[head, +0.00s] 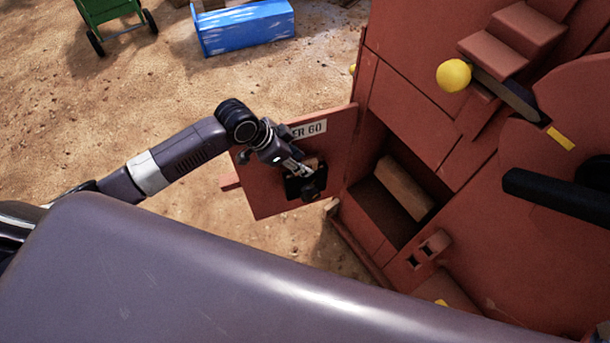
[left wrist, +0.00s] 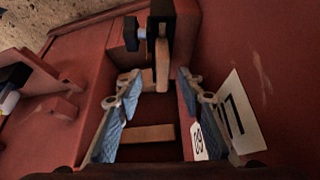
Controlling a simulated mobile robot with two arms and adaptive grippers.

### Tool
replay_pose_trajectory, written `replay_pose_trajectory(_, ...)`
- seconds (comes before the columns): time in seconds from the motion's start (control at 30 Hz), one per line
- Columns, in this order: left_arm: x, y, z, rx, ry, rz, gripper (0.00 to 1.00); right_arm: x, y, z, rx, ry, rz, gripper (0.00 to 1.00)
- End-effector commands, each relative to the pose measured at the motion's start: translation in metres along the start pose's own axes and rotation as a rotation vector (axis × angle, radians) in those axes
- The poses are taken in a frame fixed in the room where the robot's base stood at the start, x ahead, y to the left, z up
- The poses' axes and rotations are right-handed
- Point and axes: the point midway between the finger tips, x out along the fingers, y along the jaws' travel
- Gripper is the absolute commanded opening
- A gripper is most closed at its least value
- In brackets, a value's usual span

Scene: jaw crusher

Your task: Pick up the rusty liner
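A brown bar (head: 403,188), which may be the rusty liner, lies tilted inside the open compartment of the red crusher in the head view. I cannot tell for sure that it is the liner. My left gripper (head: 303,176) is in front of the open red door (head: 262,190), left of the compartment, apart from the bar. In the left wrist view its blue-padded fingers (left wrist: 158,78) are spread, with a black bracket (left wrist: 162,22) and brown pieces (left wrist: 147,133) beyond and between them. My right gripper does not show.
The crusher body (head: 420,95) fills the right side, with a yellow knob (head: 453,75) sticking out. A blue box (head: 245,27) and a green cart (head: 108,12) stand on the sandy ground at the back. Bare ground lies left of the door.

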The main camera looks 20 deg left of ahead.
Motion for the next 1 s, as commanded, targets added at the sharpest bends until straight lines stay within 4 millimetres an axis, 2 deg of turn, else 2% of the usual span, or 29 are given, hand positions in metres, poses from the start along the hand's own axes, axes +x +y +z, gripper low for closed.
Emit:
replay_pose_trajectory(0.07,0.011,0.000,-0.001,-0.001,-0.001,0.001,0.35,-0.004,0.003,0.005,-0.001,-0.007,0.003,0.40)
replay_pose_trajectory(0.2,0.027,-0.001,-0.001,-0.001,0.001,-0.001,0.35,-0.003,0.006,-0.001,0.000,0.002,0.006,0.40)
replay_pose_trajectory(0.4,0.032,-0.001,0.000,0.001,0.001,-0.002,0.35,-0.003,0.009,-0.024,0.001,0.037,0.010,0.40)
replay_pose_trajectory(0.5,0.031,-0.001,0.000,0.001,0.000,-0.002,0.35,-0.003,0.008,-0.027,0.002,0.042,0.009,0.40)
replay_pose_trajectory(0.8,0.031,-0.001,0.000,0.000,0.000,-0.002,0.02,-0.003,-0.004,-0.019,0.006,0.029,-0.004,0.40)
replay_pose_trajectory(1.0,0.031,-0.001,0.000,-0.001,0.000,-0.003,0.00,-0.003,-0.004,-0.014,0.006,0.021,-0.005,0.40)
